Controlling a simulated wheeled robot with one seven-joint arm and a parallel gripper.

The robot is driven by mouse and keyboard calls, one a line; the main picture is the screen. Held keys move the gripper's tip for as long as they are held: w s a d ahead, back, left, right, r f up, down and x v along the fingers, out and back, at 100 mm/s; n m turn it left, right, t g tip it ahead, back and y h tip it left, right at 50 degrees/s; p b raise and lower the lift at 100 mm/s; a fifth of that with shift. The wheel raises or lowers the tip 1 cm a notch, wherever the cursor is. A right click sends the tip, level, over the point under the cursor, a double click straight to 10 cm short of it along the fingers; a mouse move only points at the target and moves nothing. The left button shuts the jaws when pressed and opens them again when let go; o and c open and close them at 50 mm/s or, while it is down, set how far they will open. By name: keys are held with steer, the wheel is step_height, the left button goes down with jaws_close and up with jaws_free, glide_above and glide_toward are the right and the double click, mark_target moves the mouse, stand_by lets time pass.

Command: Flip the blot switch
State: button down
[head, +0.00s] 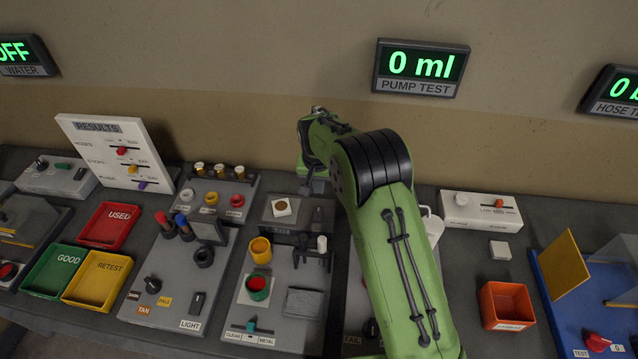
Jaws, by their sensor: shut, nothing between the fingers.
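My gripper (312,183) is at the far end of my green arm, pointing down above the back edge of the middle grey panels. It is shut and empty, small in view and partly hidden by the wrist. Just below it is a grey blot panel (270,222) with a white paper square bearing a brown spot (282,207). A dark upright piece (317,214) stands at the right of that paper, close below my gripper. I cannot tell whether it is the blot switch, and I can read no blot label. My arm hides the area to the right.
A panel with three colored rings (211,198) is left of my gripper. Colored trays (97,279) lie left; an orange bin (506,304) is right. The display (420,68) reads 0 ml.

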mark_target(320, 207)
steer(key=f, duration=0.3)
steer(key=w+f, duration=0.1)
steer(key=f, duration=0.2)
steer(key=w+f, duration=0.1)
steer(key=f, duration=0.2)
steer(key=shift+d+f+p, duration=0.15)
steer(key=shift+f+p, duration=0.1)
steer(key=shift+p, duration=0.05)
steer(key=shift+f+b, duration=0.55)
steer(key=shift+b, duration=0.4)
steer(key=shift+d+r, duration=0.1)
steer(key=shift+r, duration=0.05)
steer(key=shift+s+a+r, duration=0.2)
steer(key=shift+s+r, duration=0.05)
steer(key=shift+s, duration=0.5)
steer(key=shift+w+r+p, duration=0.1)
steer(key=shift+p, duration=0.2)
